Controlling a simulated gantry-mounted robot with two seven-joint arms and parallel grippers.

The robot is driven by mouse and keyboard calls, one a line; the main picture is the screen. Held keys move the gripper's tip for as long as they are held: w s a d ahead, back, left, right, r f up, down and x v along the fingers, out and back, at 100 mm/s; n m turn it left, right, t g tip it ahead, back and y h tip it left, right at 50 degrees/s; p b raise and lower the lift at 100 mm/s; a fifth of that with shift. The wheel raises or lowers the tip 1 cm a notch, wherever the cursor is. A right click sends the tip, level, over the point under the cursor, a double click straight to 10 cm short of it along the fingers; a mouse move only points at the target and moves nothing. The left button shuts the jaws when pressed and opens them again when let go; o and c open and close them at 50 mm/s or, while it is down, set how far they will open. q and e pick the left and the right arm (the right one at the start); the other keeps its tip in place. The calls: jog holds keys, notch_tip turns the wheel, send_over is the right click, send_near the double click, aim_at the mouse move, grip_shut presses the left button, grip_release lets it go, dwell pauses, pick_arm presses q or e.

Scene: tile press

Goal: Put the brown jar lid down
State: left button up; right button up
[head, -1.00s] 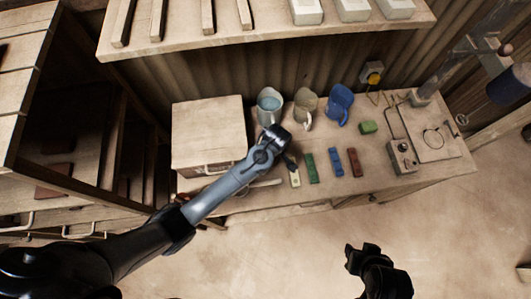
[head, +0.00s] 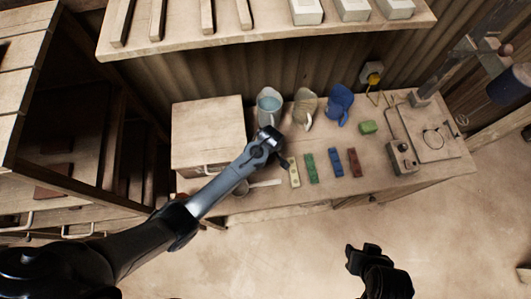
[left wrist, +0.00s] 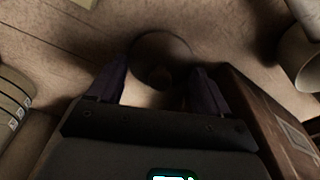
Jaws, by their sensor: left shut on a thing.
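The brown jar lid (left wrist: 160,60) is a dark round disc between the fingertips of my left gripper (left wrist: 160,85) in the left wrist view. My left gripper is shut on it by the rim. How far the lid is from the bench top cannot be told. In the head view my left gripper (head: 279,156) is over the bench, in front of the jugs and left of the cream strip; the lid is hidden there by the gripper. My right gripper (head: 362,257) hangs in front of the bench, away from everything; its fingers are too dark to read.
A wooden box (head: 207,133) stands left, a ladle (head: 262,184) in front.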

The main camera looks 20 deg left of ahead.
pick_arm(q)
jog(key=shift+f, duration=0.15)
jog(key=o, duration=1)
jog(key=r, duration=0.4)
jog(key=d+r, duration=0.1)
jog(key=r, duration=0.3)
jog(key=s+r, duration=0.1)
jog(key=r, duration=0.3)
jog(key=shift+d+r+p, duration=0.15)
jog(key=shift+d+p, duration=0.05)
jog(key=shift+p, duration=0.2)
jog(key=shift+s, duration=0.1)
